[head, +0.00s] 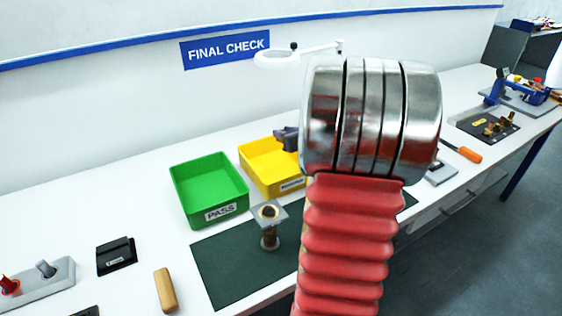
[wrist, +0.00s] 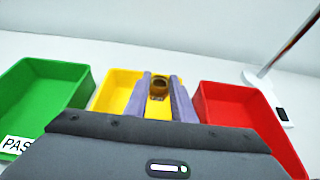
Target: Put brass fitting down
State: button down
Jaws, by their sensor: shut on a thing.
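My gripper (wrist: 159,78) is shut on the brass fitting (wrist: 159,91), a small round brown-gold piece with a dark opening, held between two purple-grey fingers. In the wrist view they appear over the yellow bin (wrist: 116,84); how high above its floor I cannot tell. In the head view my gripper (head: 286,138) shows only partly at the yellow bin's (head: 256,176) back right, beside my large arm joint. The fitting is hidden there. The green bin (head: 207,186), labelled PASS, is left of the yellow one. The red bin (wrist: 238,107) is right of it in the wrist view.
A dark green mat (head: 225,267) lies in front of the bins, with a small stand (head: 269,225) with a square top on it. A lamp pole (wrist: 290,48) rises behind the red bin. A black block (head: 116,256) and wooden handle (head: 165,290) lie left of the mat.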

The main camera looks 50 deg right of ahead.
jog(key=shift+f, duration=2.25)
jog(key=shift+f, duration=0.1)
jog(key=shift+f, duration=1.8)
jog(key=shift+f, duration=0.6)
jog(key=c, duration=1.5)
grip_release()
jog(key=shift+r, duration=0.15)
